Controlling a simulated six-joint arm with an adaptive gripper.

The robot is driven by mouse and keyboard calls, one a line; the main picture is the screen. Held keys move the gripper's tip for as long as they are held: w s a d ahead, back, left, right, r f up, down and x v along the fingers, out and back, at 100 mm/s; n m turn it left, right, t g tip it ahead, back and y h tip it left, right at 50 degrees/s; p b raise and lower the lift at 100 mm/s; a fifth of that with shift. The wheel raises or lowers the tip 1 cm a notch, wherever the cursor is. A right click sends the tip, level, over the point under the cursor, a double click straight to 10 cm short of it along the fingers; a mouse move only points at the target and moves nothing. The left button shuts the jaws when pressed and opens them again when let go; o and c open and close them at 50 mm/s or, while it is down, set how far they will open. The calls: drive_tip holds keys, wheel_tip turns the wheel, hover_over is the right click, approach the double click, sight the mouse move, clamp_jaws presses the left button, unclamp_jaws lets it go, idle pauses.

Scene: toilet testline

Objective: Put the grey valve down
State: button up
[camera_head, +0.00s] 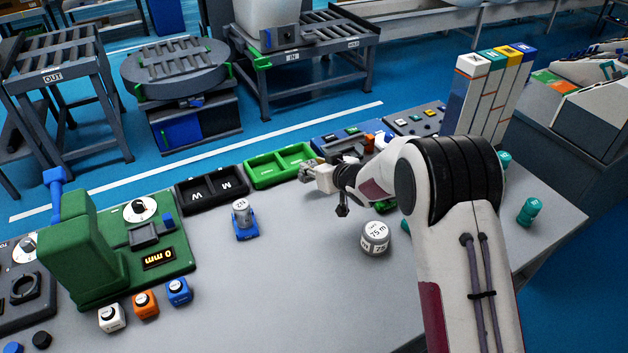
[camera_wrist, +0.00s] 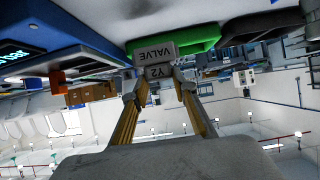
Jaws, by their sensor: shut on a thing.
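The grey valve (camera_wrist: 153,50) is a small block marked "VALVE" and "Y2" in the wrist view. My gripper (camera_wrist: 158,82) is shut on it, with a finger on each side. In the head view my gripper (camera_head: 309,172) is at the right end of the green two-compartment tray (camera_head: 262,182), near its front edge. The valve is small there and hard to tell from the fingers. The green tray (camera_wrist: 205,38) shows right behind the valve in the wrist view. I cannot tell whether the valve touches the tray.
A black tray (camera_head: 181,201) marked "M" and "W" stands left of the green one. A grey cylinder on a blue base (camera_head: 246,234) and a round grey weight (camera_head: 375,239) stand on the table. A green machine (camera_head: 75,250) is at left. The front middle of the table is clear.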

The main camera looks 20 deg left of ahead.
sight(314, 180)
drive_tip(key=shift+f, duration=0.6)
drive_tip(key=shift+f, duration=1.9)
drive_tip(key=shift+f, duration=0.1)
drive_tip(key=o, duration=1.2)
drive_tip(key=v, duration=1.2)
drive_tip(key=shift+d, duration=0.1)
